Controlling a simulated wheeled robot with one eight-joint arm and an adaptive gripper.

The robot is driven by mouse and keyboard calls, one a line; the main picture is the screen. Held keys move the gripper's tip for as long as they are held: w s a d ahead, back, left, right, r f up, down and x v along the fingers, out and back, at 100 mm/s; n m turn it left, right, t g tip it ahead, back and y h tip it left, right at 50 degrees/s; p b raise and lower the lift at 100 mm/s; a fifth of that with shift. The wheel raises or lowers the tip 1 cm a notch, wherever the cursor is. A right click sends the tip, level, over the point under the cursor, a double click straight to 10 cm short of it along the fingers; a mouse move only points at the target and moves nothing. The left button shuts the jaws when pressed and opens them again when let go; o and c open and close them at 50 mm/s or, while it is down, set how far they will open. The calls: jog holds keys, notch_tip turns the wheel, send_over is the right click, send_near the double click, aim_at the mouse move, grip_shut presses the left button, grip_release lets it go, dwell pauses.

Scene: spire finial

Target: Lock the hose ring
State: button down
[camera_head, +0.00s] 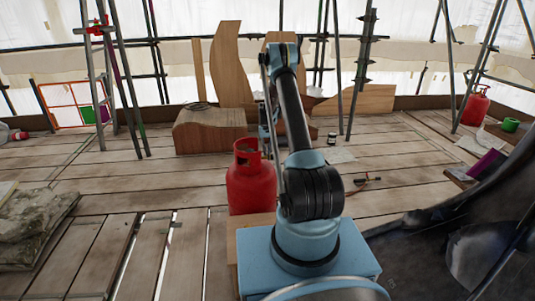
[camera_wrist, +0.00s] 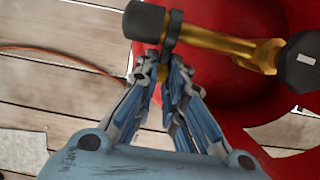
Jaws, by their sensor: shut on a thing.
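A red gas cylinder (camera_head: 250,188) stands on the planks, left of my arm, and fills the right of the wrist view (camera_wrist: 235,85). On it is a brass valve fitting (camera_wrist: 215,40) with a black cap (camera_wrist: 145,20) at the left and a black knob (camera_wrist: 302,62) at the right. A dark grey ring (camera_wrist: 173,28) sits around the fitting beside the black cap, with a part reaching down between my fingertips. My gripper (camera_wrist: 165,72) is shut on this lower part, just below the fitting. The exact contact is partly hidden by the fingers.
An orange-brown hose (camera_wrist: 60,55) lies on the planks. A wooden block (camera_head: 210,132) with tall carved pieces stands behind the cylinder. Scaffold poles rise around it. Another red cylinder (camera_head: 474,106) stands at the far right. A stone sack-like pile (camera_head: 32,225) lies at left.

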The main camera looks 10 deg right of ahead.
jog(key=shift+w+f+g, duration=0.15)
jog(key=shift+f+g, duration=0.1)
jog(key=shift+g, duration=0.25)
jog(key=c, duration=1.7)
grip_release()
jog(key=shift+f, duration=0.1)
jog(key=v, duration=1.2)
